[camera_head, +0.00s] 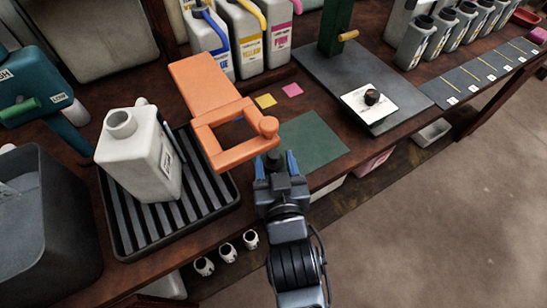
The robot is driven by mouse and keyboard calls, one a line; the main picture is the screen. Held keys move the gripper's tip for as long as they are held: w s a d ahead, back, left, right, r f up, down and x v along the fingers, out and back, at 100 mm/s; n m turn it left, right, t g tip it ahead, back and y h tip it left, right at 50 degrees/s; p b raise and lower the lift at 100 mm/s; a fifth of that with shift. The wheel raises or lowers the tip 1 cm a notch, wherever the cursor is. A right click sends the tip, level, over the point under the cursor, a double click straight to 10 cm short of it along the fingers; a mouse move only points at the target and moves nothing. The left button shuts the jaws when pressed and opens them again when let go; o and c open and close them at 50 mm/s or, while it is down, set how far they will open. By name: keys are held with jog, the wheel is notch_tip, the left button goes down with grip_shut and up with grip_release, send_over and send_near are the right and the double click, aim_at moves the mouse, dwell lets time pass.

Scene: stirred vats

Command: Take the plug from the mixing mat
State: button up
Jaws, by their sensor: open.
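The green mat (318,142), which looks like the mixing mat, lies flat on the brown bench near its front edge. A small dark piece (273,155) shows at the mat's left edge, between my fingers; it may be the plug, but I cannot tell for sure. My gripper (276,164) is open, its two blue fingers apart on either side of that dark piece, over the mat's left front part. Whether the fingers touch it is not clear. My gripper and wrist hide the mat's left front corner.
An orange frame with a round knob (268,126) stands close to my gripper's left. A white jug (128,165) sits on a black ribbed tray (222,196). At right, a dark slab (318,72) bears a green column and a black knob on a white plate.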

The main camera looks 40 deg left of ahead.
jog(key=shift+x, duration=1.15)
jog(key=shift+d+f, duration=0.1)
jog(key=c, duration=1)
